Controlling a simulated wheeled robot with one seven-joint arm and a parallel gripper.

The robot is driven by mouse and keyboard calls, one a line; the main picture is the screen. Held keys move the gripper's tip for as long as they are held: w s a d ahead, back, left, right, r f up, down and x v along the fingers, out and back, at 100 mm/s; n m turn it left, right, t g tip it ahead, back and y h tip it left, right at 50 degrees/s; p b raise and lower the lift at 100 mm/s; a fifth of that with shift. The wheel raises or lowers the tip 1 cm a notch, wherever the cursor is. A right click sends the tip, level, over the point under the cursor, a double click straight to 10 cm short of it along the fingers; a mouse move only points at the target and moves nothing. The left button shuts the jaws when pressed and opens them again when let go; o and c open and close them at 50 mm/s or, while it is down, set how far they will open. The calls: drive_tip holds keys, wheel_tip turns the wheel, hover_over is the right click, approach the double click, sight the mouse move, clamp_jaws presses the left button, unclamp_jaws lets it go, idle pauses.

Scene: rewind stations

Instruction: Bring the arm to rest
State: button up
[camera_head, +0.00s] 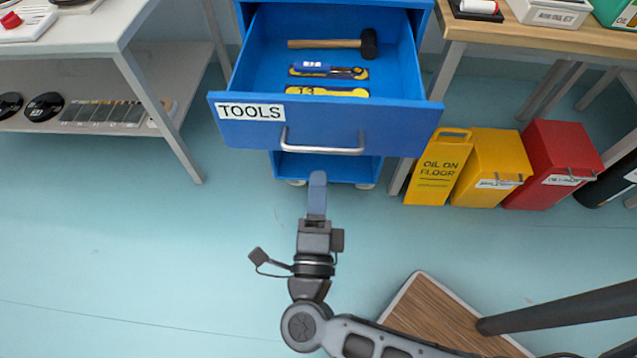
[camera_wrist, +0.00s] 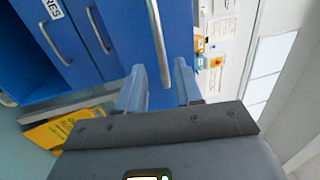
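My gripper (camera_head: 317,176) is in front of the open blue drawer (camera_head: 225,133) labelled TOOLS. Its fingertips show just below the silver drawer handle (camera_head: 322,148) in the head view, apart from it. In the wrist view the two fingers of my gripper (camera_wrist: 160,82) stand apart with nothing between their tips. The handle (camera_wrist: 158,45) shows beyond them in that view. My arm is stretched out and bent at the lower middle of the head view.
The drawer holds a hammer (camera_head: 330,43), a blue-handled tool (camera_head: 315,68) and a yellow piece (camera_head: 325,91). A yellow floor sign (camera_head: 438,170), a yellow bin (camera_head: 490,165) and a red bin (camera_head: 553,165) stand right of the cabinet. Floor at left is clear.

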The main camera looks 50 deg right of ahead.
idle(0.3)
drive_tip(key=s+r+n+y, duration=0.4)
drive_tip(key=s+n+y, duration=0.1)
drive_tip(key=n, duration=0.4)
drive_tip(key=s+r+n+t+y+p, duration=0.1)
drive_tip(key=s+r+n+y, duration=0.2)
drive_tip(key=s+n+y, duration=0.2)
drive_tip(key=s+a+r+n+t+y, duration=0.1)
drive_tip(key=s+r+n+y, duration=0.3)
drive_tip(key=s+n, duration=0.6)
drive_tip(key=n+y, duration=0.2)
drive_tip(key=n, duration=0.2)
drive_tip(key=shift+s+r+p, duration=0.15)
drive_tip(key=shift+r+p, duration=0.2)
